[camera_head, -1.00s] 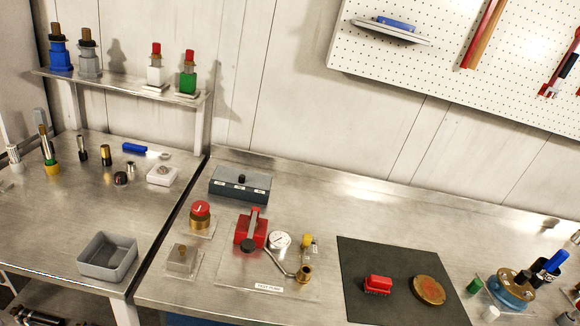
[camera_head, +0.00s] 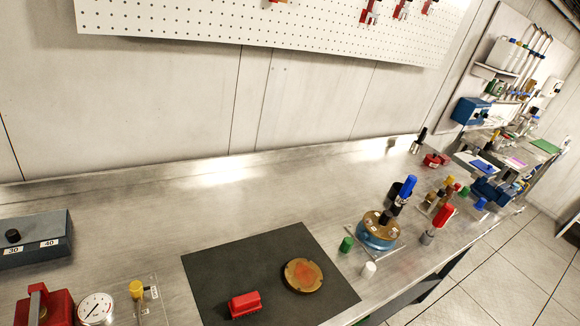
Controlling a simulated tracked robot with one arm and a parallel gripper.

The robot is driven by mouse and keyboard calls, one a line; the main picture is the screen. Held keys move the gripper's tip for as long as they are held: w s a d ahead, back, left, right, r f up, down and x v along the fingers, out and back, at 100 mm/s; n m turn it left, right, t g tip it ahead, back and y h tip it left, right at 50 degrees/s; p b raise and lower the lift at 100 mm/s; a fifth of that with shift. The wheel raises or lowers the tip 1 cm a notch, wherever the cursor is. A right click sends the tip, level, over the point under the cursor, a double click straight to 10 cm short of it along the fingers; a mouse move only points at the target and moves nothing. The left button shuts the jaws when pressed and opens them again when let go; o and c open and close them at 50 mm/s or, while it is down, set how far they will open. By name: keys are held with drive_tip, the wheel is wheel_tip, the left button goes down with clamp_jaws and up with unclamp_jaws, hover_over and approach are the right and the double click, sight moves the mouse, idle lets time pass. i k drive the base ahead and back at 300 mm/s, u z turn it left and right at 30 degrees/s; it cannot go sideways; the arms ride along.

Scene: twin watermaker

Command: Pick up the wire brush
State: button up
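A small red block-shaped brush (camera_head: 245,304), which looks like the wire brush, lies on a dark mat (camera_head: 215,271) on the steel bench. Its underside shows a toothed edge, but the bristles are too small to make out clearly. A round brass disc (camera_head: 303,276) with a reddish patch lies on the mat to the right of the brush, apart from it. My gripper is not in view, so I cannot see whether it is open or shut.
A blue round fixture (camera_head: 377,233) with a brass top stands right of the mat, with green (camera_head: 346,244) and white (camera_head: 369,269) caps nearby. A gauge (camera_head: 96,309) and red tool (camera_head: 45,305) stand at left. Bench behind the mat is clear.

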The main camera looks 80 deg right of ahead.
sight(245, 303)
drive_tip(key=z, duration=1.25)
drive_tip(key=k, duration=0.8)
drive_tip(key=z, duration=0.1)
drive_tip(key=i, duration=0.85)
drive_tip(key=u, duration=0.05)
